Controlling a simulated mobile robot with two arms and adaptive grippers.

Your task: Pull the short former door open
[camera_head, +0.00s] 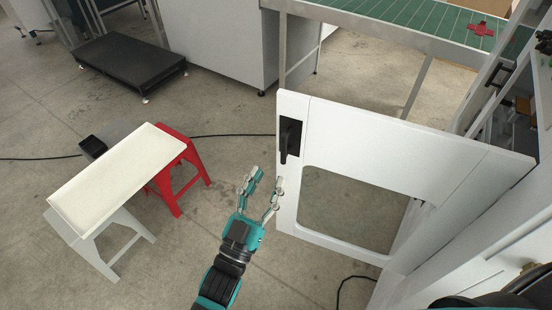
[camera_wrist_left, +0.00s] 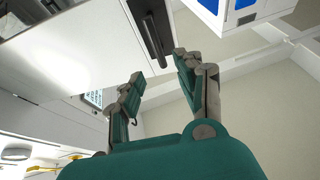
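The short former door (camera_head: 390,140) is a white panel with a rectangular window opening. It stands swung out from the machine at the right in the head view. Its black handle (camera_head: 289,140) is near the door's left edge, and it also shows in the left wrist view (camera_wrist_left: 152,38). My left gripper (camera_head: 263,187) is open and empty, its fingers pointing up beside the door's left edge, a little below the handle in the picture. In the left wrist view the two fingers are apart and the handle appears beyond them. I cannot tell whether a finger touches the door. My right gripper is not in view.
A small cream-topped bench (camera_head: 110,175) with red and grey legs stands at the left. A black low platform (camera_head: 130,62) lies behind it. A green conveyor (camera_head: 420,25) runs behind the door. A dark cable crosses the floor, which is otherwise clear around my left arm.

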